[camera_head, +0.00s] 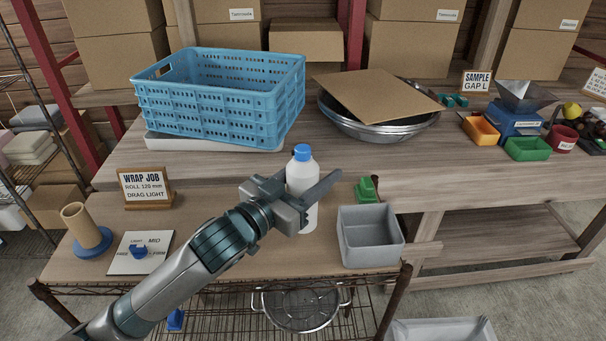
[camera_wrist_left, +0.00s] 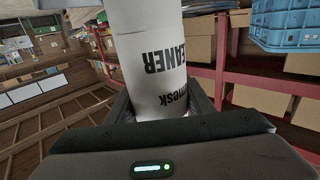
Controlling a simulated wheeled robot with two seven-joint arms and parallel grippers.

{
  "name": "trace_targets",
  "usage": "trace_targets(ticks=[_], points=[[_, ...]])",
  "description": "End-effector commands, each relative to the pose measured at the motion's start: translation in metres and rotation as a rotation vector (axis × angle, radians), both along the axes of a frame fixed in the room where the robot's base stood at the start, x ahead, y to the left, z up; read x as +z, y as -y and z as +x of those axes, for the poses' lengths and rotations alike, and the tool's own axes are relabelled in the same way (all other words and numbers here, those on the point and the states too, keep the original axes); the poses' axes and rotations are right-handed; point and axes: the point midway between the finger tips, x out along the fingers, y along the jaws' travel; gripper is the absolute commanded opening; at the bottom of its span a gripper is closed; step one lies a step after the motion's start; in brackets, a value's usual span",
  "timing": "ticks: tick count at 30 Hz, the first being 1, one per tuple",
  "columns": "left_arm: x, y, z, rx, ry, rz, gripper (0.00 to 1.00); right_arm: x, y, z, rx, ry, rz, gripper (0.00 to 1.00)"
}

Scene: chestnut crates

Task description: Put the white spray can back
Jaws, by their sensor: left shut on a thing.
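The white spray can (camera_head: 302,170), a white cylinder with a blue cap, stands about upright above the wooden top of the wire cart (camera_head: 215,262). My left gripper (camera_head: 311,180) is shut on its body, one finger on each side. In the left wrist view the can (camera_wrist_left: 150,62) shows dark label letters, upside down, between my fingers (camera_wrist_left: 160,103). The gripper hides part of the can in the head view. I cannot tell whether its base touches the cart top. My right gripper is not in view.
A grey bin (camera_head: 371,238) and a green object (camera_head: 366,190) are right of the can. A WRAP JOB sign (camera_head: 147,188), a cardboard roll on a blue base (camera_head: 87,232) and a dial plate (camera_head: 138,254) are left. A blue crate (camera_head: 215,110) and metal bowls (camera_head: 375,128) stand behind.

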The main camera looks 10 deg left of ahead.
Motion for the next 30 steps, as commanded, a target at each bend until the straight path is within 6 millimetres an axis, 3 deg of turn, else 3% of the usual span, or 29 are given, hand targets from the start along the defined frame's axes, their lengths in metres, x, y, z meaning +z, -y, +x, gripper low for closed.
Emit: trace_targets(ticks=[6,22,30], points=[[0.007,0.007,-0.006,0.000,0.002,0.000,0.09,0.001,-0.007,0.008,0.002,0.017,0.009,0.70],[0.007,0.007,-0.006,0.002,0.001,0.000,0.09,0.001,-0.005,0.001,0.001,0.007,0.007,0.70],[0.009,-0.008,-0.010,0.077,0.003,-0.017,0.09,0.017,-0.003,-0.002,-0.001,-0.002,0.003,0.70]])
